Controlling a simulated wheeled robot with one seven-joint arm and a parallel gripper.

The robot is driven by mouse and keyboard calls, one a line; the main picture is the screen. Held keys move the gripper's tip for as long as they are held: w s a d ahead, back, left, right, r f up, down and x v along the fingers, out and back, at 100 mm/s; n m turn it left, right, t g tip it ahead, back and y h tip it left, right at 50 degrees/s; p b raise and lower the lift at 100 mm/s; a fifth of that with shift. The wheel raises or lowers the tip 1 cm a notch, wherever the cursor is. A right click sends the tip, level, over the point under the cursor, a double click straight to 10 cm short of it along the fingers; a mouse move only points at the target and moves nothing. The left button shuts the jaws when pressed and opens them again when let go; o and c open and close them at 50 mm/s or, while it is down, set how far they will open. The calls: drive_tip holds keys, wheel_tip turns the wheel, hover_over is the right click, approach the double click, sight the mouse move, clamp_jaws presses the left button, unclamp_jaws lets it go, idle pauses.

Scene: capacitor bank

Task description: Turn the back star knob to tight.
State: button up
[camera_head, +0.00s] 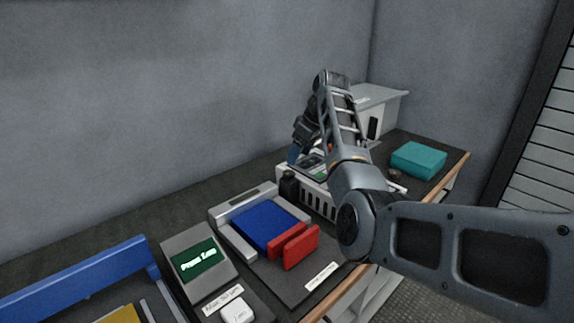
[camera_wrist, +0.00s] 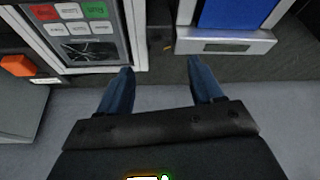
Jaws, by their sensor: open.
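My gripper (camera_head: 294,155) is over the back part of the bench in the head view, fingers pointing down. In the wrist view its two blue-grey fingers (camera_wrist: 161,78) are spread apart with nothing held between them. They lie over the dark gap between a keypad unit (camera_wrist: 85,25) and a silver-framed device (camera_wrist: 226,42). I cannot make out a clear star knob in either view. A small dark round part (camera_head: 394,174) shows near the teal box, but its shape is too small to tell. My arm hides much of the white slotted unit (camera_head: 318,204).
A black upright part (camera_head: 289,187) stands by the slotted unit's left end. A blue block device with red pads (camera_head: 301,248), a green-screen box (camera_head: 196,262), a teal box (camera_head: 419,159) and a grey cabinet (camera_head: 377,110) crowd the bench. An orange block (camera_wrist: 18,65) is left in the wrist view.

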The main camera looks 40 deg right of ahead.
sight(290, 173)
drive_tip(key=x, duration=0.6)
drive_tip(key=shift+w+f, duration=0.15)
drive_tip(key=shift+f, duration=0.25)
drive_tip(key=c, duration=1.1)
